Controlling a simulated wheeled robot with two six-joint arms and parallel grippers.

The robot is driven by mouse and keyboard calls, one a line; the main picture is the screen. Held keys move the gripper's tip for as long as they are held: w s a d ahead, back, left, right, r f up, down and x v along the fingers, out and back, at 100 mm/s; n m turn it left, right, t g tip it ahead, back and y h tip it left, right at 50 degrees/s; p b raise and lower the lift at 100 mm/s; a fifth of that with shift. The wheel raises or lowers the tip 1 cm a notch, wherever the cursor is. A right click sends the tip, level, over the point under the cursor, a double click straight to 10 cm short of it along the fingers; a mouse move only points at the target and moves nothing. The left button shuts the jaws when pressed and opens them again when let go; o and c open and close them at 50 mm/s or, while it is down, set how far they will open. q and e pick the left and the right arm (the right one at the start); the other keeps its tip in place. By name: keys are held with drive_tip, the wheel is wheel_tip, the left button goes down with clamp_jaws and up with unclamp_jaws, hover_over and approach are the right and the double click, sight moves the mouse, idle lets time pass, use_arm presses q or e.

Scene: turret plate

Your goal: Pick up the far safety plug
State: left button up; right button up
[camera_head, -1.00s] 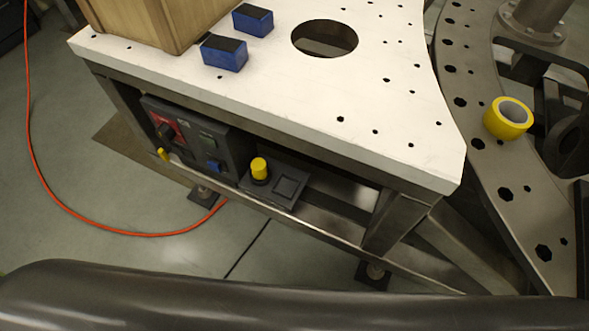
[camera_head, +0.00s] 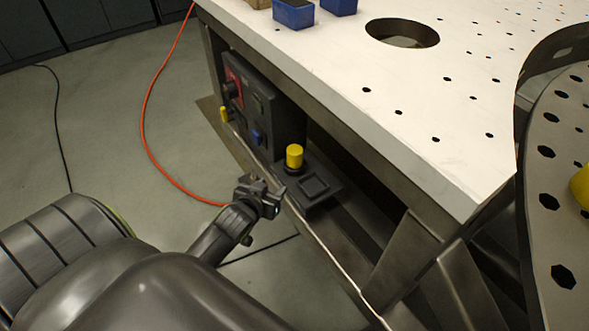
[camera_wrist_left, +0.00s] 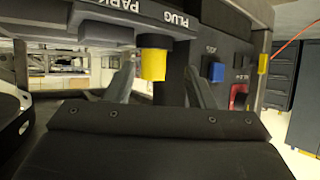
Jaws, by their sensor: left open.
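A yellow safety plug (camera_head: 294,156) stands upright in a dark holder (camera_head: 313,187) on the shelf under the white table. A smaller yellow piece (camera_head: 224,114) is at the far left end of the control panel (camera_head: 262,105). I cannot tell for sure which one is the far plug. My left gripper (camera_head: 262,196) is open and empty, just left of and in front of the holder. In the left wrist view, the upright plug (camera_wrist_left: 153,65) appears between the two open fingers, beyond their tips. Lettering with "PLUG" shows above it. My right gripper is not in view.
The white tabletop (camera_head: 400,70) overhangs the shelf, and a frame rail (camera_head: 335,265) runs along its front. The panel has a blue part (camera_head: 257,137) and a red area with a dark knob. An orange cable (camera_head: 150,150) lies on the open floor at left.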

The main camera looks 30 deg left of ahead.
sight(292, 162)
use_arm(q)
drive_tip(key=shift+t, duration=0.5)
drive_tip(key=w+b, duration=0.1)
drive_tip(key=w, duration=0.2)
drive_tip(key=w+a+b, duration=0.1)
drive_tip(key=w, duration=0.3)
drive_tip(key=w+f+b, duration=0.1)
drive_tip(key=w, duration=0.3)
drive_tip(key=shift+a+f+b, duration=0.1)
drive_tip(key=shift+a+b, duration=0.05)
drive_tip(key=shift+b, duration=0.15)
drive_tip(key=b+x, duration=0.1)
drive_tip(key=x, duration=0.1)
drive_tip(key=b+x, duration=0.1)
drive_tip(key=x, duration=0.2)
drive_tip(key=shift+w+a, duration=0.15)
drive_tip(key=shift+w, duration=0.3)
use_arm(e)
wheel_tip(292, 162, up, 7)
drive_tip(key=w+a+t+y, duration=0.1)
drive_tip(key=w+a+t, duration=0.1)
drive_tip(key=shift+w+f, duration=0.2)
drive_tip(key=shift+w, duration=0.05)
use_arm(q)
drive_tip(key=c, duration=0.7)
drive_tip(key=shift+r+p, duration=0.3)
drive_tip(key=shift+r, duration=0.05)
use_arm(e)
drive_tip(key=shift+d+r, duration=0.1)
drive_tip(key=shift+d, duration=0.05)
